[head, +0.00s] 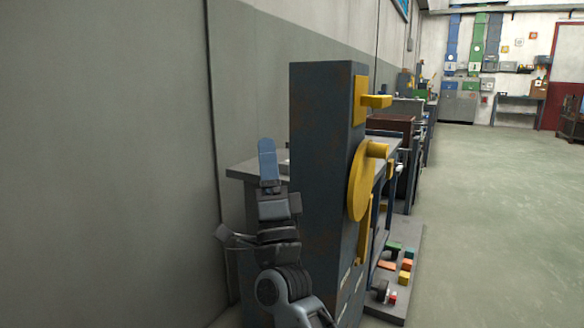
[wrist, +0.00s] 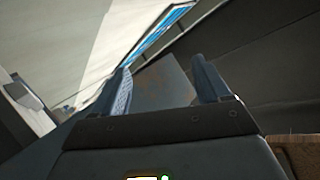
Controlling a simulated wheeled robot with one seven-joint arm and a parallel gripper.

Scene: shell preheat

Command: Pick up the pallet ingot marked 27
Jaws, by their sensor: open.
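No ingot with a readable 27 shows in either view. In the head view, a low grey pallet (head: 407,297) on the floor holds several small blocks, among them an orange one (head: 387,265) and a yellow one (head: 405,278); any marks on them are too small to read. My gripper (head: 267,160) points upward left of the tall dark cabinet, far from the pallet. In the wrist view my gripper (wrist: 162,78) has its two blue fingers apart, with nothing seen held between them.
A tall dark post-like cabinet (head: 318,150) with a yellow wheel (head: 358,185) and yellow handles stands close to my arm. A grey wall (head: 110,150) is on the left. A grey bench (head: 245,172) is behind the cabinet. Open floor (head: 490,220) lies to the right.

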